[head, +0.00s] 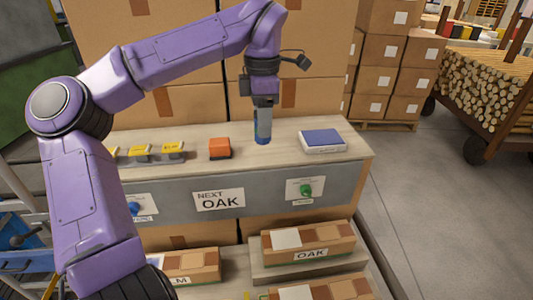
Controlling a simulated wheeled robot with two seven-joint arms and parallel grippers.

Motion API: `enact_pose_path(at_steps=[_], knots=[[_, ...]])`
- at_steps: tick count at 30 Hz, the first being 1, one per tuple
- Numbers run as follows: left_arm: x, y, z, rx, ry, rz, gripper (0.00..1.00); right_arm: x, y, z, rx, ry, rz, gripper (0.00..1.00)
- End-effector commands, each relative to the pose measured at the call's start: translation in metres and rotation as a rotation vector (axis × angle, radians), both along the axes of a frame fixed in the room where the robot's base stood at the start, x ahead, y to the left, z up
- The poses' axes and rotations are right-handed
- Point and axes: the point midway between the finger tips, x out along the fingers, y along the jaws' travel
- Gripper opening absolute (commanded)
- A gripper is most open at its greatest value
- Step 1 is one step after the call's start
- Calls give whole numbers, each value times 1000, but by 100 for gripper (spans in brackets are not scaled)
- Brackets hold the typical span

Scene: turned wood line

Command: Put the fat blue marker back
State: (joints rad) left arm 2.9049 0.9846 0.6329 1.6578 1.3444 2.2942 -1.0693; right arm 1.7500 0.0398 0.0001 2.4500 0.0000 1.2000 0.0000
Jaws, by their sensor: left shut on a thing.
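The fat blue marker (262,133) is upright in the head view, over the back middle of the wooden bench top. My left gripper (263,112) points straight down and is shut on the marker's upper part, which the fingers partly hide. I cannot tell whether the marker's lower end touches the bench top or is just above it. My right gripper is not in view.
An orange block (220,148) and several yellow-topped items (172,150) stand left of the marker. A blue-and-white book (322,140) lies to its right. The front panel bears a "NEXT OAK" sign (219,199) and a green knob (305,190). Cartons (308,242) sit below.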

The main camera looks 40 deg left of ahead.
Motion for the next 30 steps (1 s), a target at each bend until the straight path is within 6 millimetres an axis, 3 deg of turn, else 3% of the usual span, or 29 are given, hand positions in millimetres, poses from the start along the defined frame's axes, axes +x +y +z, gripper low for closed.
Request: enact_pose_path(at_steps=[2,5,14,21,30], knots=[[-1,3,3,-2,-5,43,1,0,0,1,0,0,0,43],[9,12,-1,-3,-3,60,1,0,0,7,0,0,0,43],[60,53,-29,-1,-2,56,1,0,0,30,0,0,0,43],[90,76,-70,0,-3,53,1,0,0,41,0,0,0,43],[106,89,-106,-1,-2,51,1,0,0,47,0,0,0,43]])
